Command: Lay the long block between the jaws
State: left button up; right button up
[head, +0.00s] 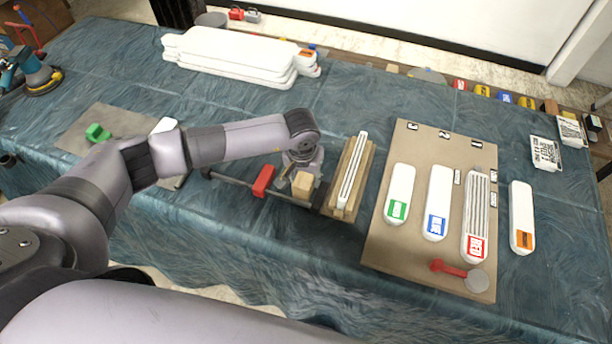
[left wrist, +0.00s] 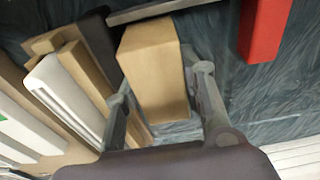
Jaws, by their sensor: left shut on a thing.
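A tan wooden block (head: 303,187) is in my left gripper (head: 301,172). In the left wrist view the block (left wrist: 153,72) sits between the two fingers of the gripper (left wrist: 160,88), which are shut on it. A bar clamp (head: 232,182) lies across the table under the gripper. Its red jaw (head: 263,180) is left of the block, with a gap between them; the red jaw (left wrist: 263,28) also shows in the left wrist view. The dark end jaw (head: 322,196) is right of the block. I cannot tell whether the block touches the bar. My right gripper is not in view.
A white strip (head: 352,170) stands between wooden boards right of the clamp. A brown board (head: 420,262) holds white pieces with coloured labels and a red-handled tool (head: 462,274). White panels (head: 235,55) lie at the back. A green piece (head: 97,133) lies at left.

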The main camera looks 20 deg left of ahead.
pick_arm(q)
jog(key=shift+f+b, duration=0.5)
jog(key=shift+f, duration=0.05)
jog(key=o, duration=1.3)
jog(key=shift+d+r, duration=0.1)
jog(key=shift+d, duration=0.05)
